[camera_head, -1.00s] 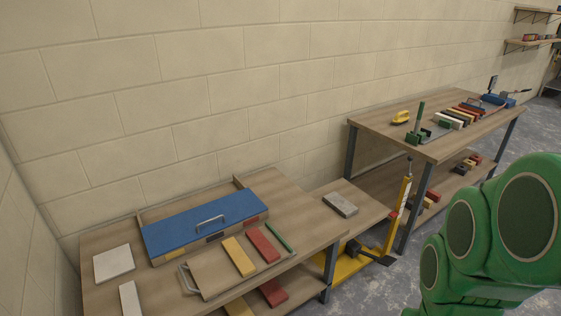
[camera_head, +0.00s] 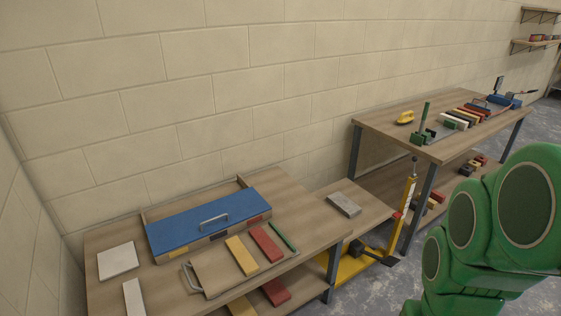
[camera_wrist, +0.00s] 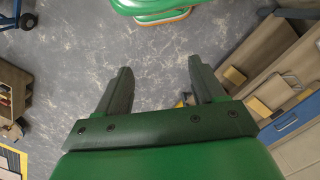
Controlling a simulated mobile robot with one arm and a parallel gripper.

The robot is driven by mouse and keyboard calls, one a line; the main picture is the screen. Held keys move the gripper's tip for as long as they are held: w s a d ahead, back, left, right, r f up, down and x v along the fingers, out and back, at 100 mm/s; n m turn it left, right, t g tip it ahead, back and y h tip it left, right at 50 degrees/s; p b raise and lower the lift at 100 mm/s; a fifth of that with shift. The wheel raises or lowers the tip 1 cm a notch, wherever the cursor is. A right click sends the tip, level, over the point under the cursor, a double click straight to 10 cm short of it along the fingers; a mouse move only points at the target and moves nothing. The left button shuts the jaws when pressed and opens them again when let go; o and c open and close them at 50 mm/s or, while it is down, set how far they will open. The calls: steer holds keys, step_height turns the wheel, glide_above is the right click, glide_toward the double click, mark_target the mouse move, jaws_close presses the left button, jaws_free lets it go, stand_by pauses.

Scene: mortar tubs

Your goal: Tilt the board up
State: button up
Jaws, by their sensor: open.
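A flat wooden board (camera_head: 218,275) lies on the near left workbench, with a metal bar handle (camera_head: 189,278) at its left end. A yellow block (camera_head: 241,256) and a red block (camera_head: 266,244) lie on or beside it; I cannot tell which. Behind it is a blue panel (camera_head: 190,228) with a metal handle, lying nearly flat; it also shows in the wrist view (camera_wrist: 296,118). My gripper (camera_wrist: 162,85) shows in the wrist view, its two dark fingers apart and empty above the floor. It is clear of the bench, which is at the right there.
Two pale slabs (camera_head: 118,261) lie at the bench's left end. A thin green bar (camera_head: 283,237) lies right of the red block. A grey block (camera_head: 343,204) sits on a lower surface, near a yellow stand (camera_head: 357,262). A second bench (camera_head: 440,150) holds tools and blocks.

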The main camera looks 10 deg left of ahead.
steer(key=shift+t, duration=0.5)
steer(key=w, duration=0.3)
steer(key=w+a+r, duration=0.1)
steer(key=w, duration=0.6)
steer(key=shift+a+r, duration=0.25)
steer(key=shift+r, duration=0.1)
steer(key=c, duration=0.5)
steer(key=w+a, duration=0.4)
steer(key=w, duration=0.8)
steer(key=w+a+f+n+t+h, duration=0.1)
steer(key=w+a+f+n+h, duration=0.35)
steer(key=w+a, duration=1.15)
steer(key=n+t+y, duration=0.1)
steer(key=n+y, duration=0.2)
steer(key=n, duration=0.2)
glide_toward(187, 274)
steer(key=shift+m, duration=0.25)
steer(key=f, duration=0.5)
steer(key=w+d+f, duration=0.1)
steer(key=f, duration=0.1)
steer(key=shift+f, duration=0.35)
